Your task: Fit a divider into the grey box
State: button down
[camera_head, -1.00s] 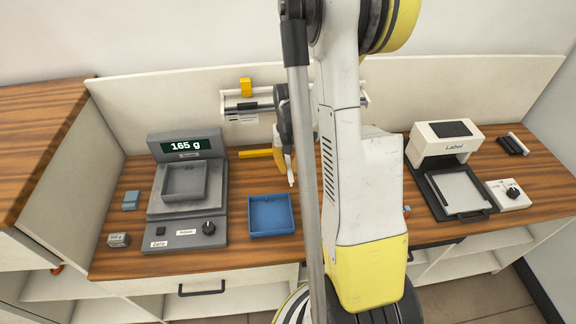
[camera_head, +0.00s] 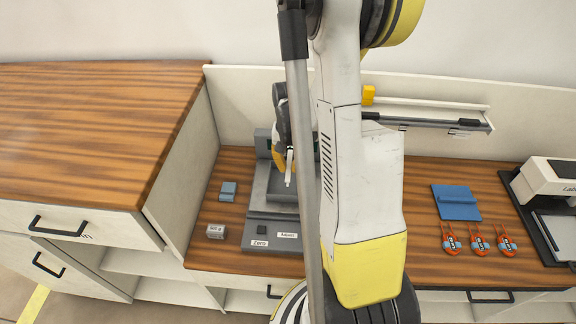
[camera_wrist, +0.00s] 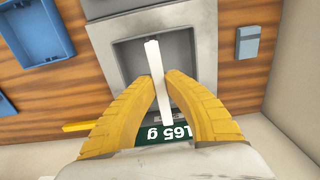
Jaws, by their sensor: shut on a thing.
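The grey box (camera_head: 283,190) sits on the platform of the grey scale (camera_head: 256,214), partly hidden behind my arm. In the wrist view the open, shallow grey box (camera_wrist: 128,70) lies beyond my fingers. My gripper (camera_wrist: 158,78) has its yellow fingers shut on a thin white divider (camera_wrist: 155,56). The divider extends past the fingertips and overlaps the box in the wrist view. In the head view my gripper (camera_head: 288,152) points down with the white divider (camera_head: 289,178) over the box. I cannot tell whether the divider touches it.
A blue tray (camera_wrist: 22,58) lies beside the scale. A blue-grey block (camera_head: 228,190) and a small grey weight (camera_head: 216,231) lie left of the scale. Orange tags (camera_head: 479,242) and a blue piece (camera_head: 456,198) lie right, near the label machine (camera_head: 549,184). A side wall bounds the left.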

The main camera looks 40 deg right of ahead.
aim_at(290, 186)
jog(key=shift+s+f, duration=0.2)
jog(key=shift+f, duration=0.25)
jog(key=shift+f+b, duration=2)
jog(key=shift+f, duration=0.7)
jog(key=shift+f+b, duration=0.45)
jog(key=shift+b, duration=0.05)
jog(key=c, duration=1.4)
grip_release()
jog(key=shift+c, duration=0.2)
notch_tip(290, 186, up, 8)
jog(key=p, duration=0.5)
jog(key=shift+r+p, duration=0.1)
jog(key=shift+p, duration=0.25)
